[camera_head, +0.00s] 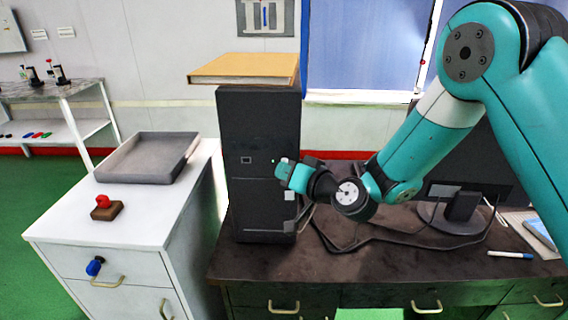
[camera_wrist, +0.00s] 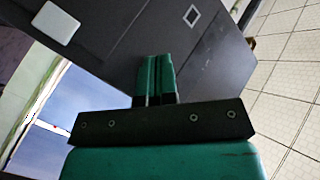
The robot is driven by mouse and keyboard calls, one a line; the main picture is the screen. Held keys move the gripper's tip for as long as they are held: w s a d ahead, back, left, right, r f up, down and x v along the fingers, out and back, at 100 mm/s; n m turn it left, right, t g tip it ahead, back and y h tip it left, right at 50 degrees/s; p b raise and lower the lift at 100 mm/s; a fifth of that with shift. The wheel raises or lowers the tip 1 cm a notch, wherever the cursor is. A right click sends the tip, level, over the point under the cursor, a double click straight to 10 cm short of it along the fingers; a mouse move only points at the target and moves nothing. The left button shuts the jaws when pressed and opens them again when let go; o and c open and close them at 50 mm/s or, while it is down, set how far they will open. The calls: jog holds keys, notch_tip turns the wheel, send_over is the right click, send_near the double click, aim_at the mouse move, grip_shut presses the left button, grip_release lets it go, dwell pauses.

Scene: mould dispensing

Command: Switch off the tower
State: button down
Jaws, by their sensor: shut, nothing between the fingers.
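The tower (camera_head: 255,130) is a tall black computer case standing upright on the left of the dark desk. A small square mark (camera_head: 246,160) is on its front, and a tiny green light (camera_head: 273,161) shows beside my gripper. A pale square (camera_head: 289,196) shows low on the right of the front. In the wrist view the dark tower face (camera_wrist: 120,40) fills the upper middle, with the square mark (camera_wrist: 192,15) and a white rounded square (camera_wrist: 57,22). My gripper (camera_head: 279,171) is shut and empty, its fingertips (camera_wrist: 154,58) at the front face. I cannot tell whether they touch; they hide part of it.
A yellow book or box (camera_head: 245,69) lies on top of the tower. A monitor (camera_head: 455,150), loose cables (camera_head: 360,238) and a marker (camera_head: 510,254) are on the desk. To the left, a white cabinet (camera_head: 130,232) bears a grey tray (camera_head: 150,160) and a red-knobbed block (camera_head: 106,208).

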jog(key=shift+s, duration=0.55)
jog(key=s+b, duration=0.3)
jog(key=s, duration=0.2)
jog(key=shift+a, duration=0.1)
dwell(0.5)
jog(key=s+d+r+n+g, duration=0.2)
jog(key=s+r+n+g, duration=0.3)
jog(key=s+g, duration=0.3)
jog(key=s+d+g+h, duration=0.2)
jog(key=s+d, duration=0.4)
jog(key=s, duration=0.3)
jog(key=s+d+r+g+h, duration=0.1)
jog(key=s+d+g+h, duration=0.1)
jog(key=s+d+h, duration=0.3)
jog(key=s+d, duration=0.1)
jog(key=s, duration=0.3)
jog(key=shift+d+n, duration=0.3)
jog(key=shift+n, duration=0.1)
